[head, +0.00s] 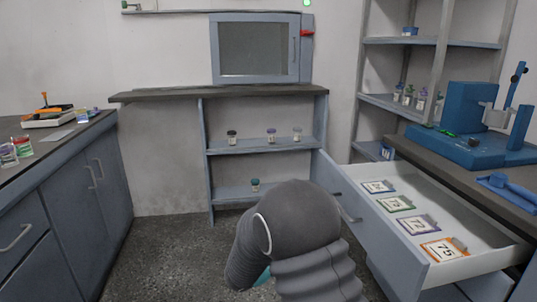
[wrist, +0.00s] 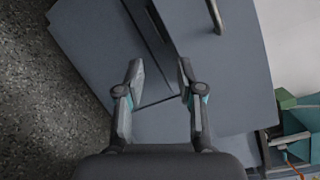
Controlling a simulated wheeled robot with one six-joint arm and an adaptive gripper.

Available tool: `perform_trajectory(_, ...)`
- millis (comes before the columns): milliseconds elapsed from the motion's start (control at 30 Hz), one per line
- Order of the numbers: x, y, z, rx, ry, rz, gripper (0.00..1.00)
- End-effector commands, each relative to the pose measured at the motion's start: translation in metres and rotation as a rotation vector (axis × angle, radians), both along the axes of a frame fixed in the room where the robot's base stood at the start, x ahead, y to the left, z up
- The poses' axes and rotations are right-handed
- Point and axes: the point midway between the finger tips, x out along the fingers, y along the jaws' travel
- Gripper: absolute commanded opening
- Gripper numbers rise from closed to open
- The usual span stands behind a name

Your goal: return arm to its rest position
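My gripper (wrist: 160,76) is open in the wrist view, its two fingers apart with nothing between them. Behind the fingers are grey-blue cabinet fronts with a handle (wrist: 215,16). In the head view my dark grey arm rises at the bottom centre, just left of the open drawer (head: 478,271). Whether the fingers touch the cabinet cannot be told.
The drawer juts out at right and holds several numbered cards, one orange-edged (head: 444,249). A blue machine (head: 470,150) stands on the right counter. Shelves with small jars (head: 271,135) are behind. The floor (head: 165,250) at left centre is clear.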

Motion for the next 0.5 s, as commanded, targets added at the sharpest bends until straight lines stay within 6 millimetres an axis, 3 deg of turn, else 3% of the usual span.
perform_trajectory(100,-0.032,-0.011,-0.025,0.229,-0.159,-0.124,0.37)
perform_trajectory(200,-0.065,-0.020,-0.036,0.427,-0.338,-0.277,0.37)
perform_trajectory(500,-0.164,-0.024,-0.037,0.920,-0.985,-0.907,0.37)
